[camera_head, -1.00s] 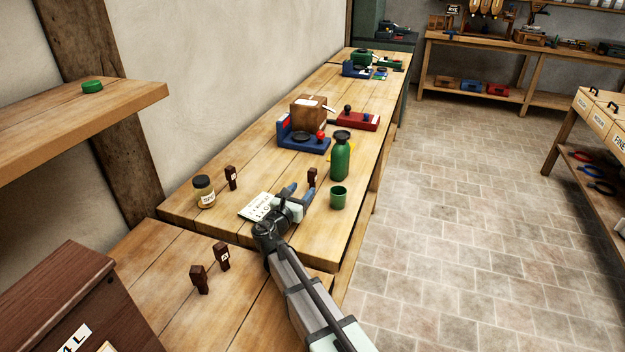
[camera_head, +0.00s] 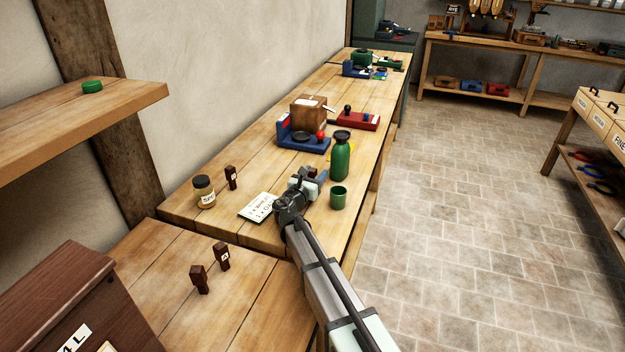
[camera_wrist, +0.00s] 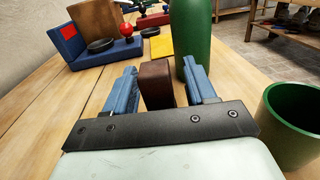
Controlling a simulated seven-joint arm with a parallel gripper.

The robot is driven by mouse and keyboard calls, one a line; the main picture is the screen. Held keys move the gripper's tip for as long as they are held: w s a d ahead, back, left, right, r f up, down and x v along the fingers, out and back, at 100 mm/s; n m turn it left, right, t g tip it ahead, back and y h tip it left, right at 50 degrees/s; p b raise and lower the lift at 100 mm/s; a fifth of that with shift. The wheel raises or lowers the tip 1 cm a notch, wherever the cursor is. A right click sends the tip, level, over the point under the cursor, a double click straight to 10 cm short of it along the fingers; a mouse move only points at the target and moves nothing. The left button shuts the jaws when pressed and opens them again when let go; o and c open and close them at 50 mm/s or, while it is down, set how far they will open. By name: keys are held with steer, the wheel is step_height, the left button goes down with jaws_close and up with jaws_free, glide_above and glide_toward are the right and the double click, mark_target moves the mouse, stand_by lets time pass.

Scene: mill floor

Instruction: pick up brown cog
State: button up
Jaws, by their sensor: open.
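A dark brown cog (camera_wrist: 156,84), a small upright block, stands between the two blue fingers of my gripper (camera_wrist: 160,68) in the wrist view. The fingers are open, with a gap showing on each side of the cog. Other brown cogs stand apart: one (camera_head: 231,177) by the jar, and two (camera_head: 222,256) (camera_head: 199,279) on the near bench.
A green bottle (camera_head: 341,158) stands close to the right finger, and a green cup (camera_head: 338,197) is right of my gripper. A written card (camera_head: 258,207) lies to the left. A blue device (camera_head: 303,140), a brown box (camera_head: 309,113) and a red device (camera_head: 358,121) are farther back.

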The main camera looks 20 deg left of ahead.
steer(key=shift+c, duration=0.2)
jaws_close()
stand_by(0.3)
steer(key=shift+r, duration=0.15)
step_height(320, 180, up, 10)
steer(key=shift+f, duration=0.15)
